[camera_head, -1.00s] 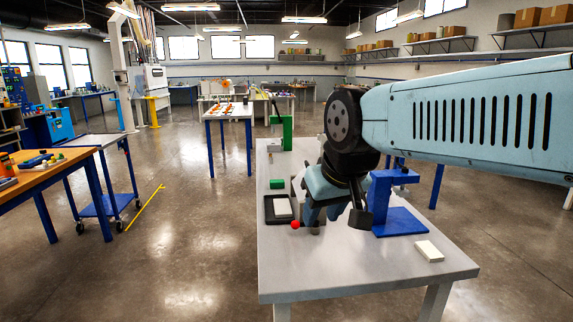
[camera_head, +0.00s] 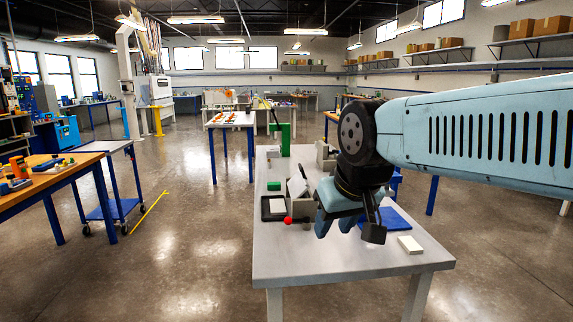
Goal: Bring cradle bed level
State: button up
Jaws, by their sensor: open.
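A small grey box-like fixture (camera_head: 300,208) stands on the grey table, with a pale plate (camera_head: 297,186) tilted at its top. This looks like the cradle with its bed, though I cannot be sure at this size. A red ball knob (camera_head: 288,220) sticks out low at its front left. My gripper (camera_head: 334,228) points down just right of and in front of the fixture, its light-blue fingers apart and nothing seen between them. The gripper and wrist hide the fixture's right side. I cannot tell whether a finger touches it.
The grey table (camera_head: 300,262) also holds a black tray (camera_head: 266,214) with a pale block, a green block (camera_head: 273,186), a blue stand (camera_head: 385,218) partly behind my wrist, a white block (camera_head: 410,245) and a green upright (camera_head: 284,140). The table's front is clear.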

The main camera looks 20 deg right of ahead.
aim_at(298, 184)
jog(key=z, duration=0.1)
jog(key=i, duration=0.9)
jog(key=u, duration=0.1)
